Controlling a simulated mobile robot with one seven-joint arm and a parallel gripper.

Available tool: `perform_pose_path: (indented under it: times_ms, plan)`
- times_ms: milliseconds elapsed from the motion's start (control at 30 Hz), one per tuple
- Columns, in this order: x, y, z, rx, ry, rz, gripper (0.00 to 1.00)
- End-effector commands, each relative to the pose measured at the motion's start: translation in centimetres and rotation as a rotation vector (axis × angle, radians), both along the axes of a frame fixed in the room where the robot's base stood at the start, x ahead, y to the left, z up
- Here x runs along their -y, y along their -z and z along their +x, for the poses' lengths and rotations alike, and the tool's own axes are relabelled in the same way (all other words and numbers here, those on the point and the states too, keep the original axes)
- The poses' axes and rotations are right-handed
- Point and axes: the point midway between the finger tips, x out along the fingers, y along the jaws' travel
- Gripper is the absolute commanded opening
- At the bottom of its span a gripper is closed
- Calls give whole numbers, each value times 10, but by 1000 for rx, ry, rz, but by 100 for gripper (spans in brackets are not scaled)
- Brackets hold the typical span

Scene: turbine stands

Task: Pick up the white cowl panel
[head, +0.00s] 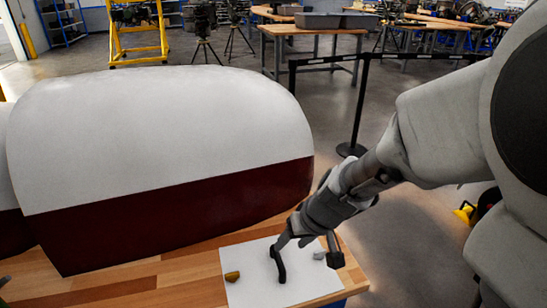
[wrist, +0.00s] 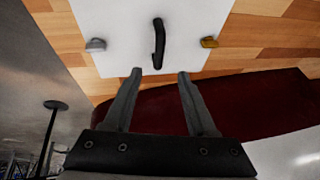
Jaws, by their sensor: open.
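A large rounded cowl panel (head: 160,130), white above and dark red below, stands on the wooden table at the left of the head view. Its dark red part (wrist: 240,102) shows behind my fingers in the wrist view, with a pale patch at lower right. My gripper (head: 306,250) is open and empty, to the right of the panel's lower right end, over a white sheet (head: 240,258). In the wrist view my two fingers (wrist: 160,73) are spread apart, with a black curved piece (wrist: 159,42) lying just beyond their tips. I cannot tell how high they are.
The black piece (head: 278,264), a brownish-yellow piece (head: 232,277) and a grey piece (head: 319,255) lie on the sheet. The table's right edge is close by. A black barrier post (head: 357,110) stands beyond. Another white and red body is cut off at the left.

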Motion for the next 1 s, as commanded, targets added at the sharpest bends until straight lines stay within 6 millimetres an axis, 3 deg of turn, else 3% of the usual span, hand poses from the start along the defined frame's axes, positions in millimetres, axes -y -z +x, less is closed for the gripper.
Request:
perform_pose_path:
  times_ms: [33,200,467,800,1000]
  plan:
    - [-4,16,3,-4,-2,0,57]
    - [-13,45,14,-3,0,0,57]
    - [-19,61,22,1,0,0,57]
    - [-30,102,37,0,0,0,57]
    - [-31,105,39,1,-1,0,57]
